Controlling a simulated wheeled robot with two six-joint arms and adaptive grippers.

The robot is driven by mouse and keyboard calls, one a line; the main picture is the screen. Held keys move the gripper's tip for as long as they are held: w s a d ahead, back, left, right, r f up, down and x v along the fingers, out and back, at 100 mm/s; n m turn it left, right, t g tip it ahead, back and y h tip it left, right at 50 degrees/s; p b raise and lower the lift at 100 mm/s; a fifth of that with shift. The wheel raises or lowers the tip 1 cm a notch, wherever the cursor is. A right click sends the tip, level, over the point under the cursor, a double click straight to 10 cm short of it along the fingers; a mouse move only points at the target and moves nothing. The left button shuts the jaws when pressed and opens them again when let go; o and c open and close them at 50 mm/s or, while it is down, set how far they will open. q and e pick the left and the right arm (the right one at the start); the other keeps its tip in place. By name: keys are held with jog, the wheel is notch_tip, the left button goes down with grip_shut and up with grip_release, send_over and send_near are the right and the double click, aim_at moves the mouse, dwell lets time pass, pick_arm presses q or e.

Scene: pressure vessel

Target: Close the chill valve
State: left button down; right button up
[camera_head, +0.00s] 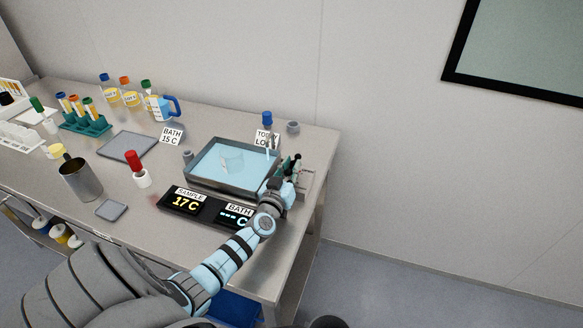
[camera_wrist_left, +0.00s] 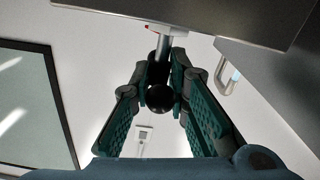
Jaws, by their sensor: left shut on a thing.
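The chill valve's black round knob (camera_wrist_left: 160,97) sits between my left fingers in the left wrist view, on a metal stem (camera_wrist_left: 163,42) that comes from above. My left gripper (camera_wrist_left: 161,70) is shut on this valve handle. In the head view my left gripper (camera_head: 290,169) is at the right side of the bath tray (camera_head: 213,185), and my wrist hides most of the valve there. My right gripper is not in view.
Two displays stand in front of the bath: the sample display (camera_head: 186,203) reads 17 C, and the bath display (camera_head: 232,214) shows dashes. The floor at right is clear.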

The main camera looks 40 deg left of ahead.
pick_arm(q)
jog(key=shift+a+f+m+h+b, duration=0.1)
jog(key=shift+f+m+h+b, duration=0.15)
jog(key=shift+m+h+b, duration=0.6)
jog(key=shift+r+t+b, duration=0.1)
jog(key=shift+t+b, duration=0.2)
jog(key=shift+b, duration=0.05)
jog(key=shift+r, duration=0.1)
jog(key=c, duration=1.7)
grip_release()
jog(key=shift+o, duration=0.2)
jog(key=shift+r, duration=0.1)
jog(key=shift+s, duration=0.15)
jog(key=v, duration=1.2)
jog(key=shift+r, duration=0.1)
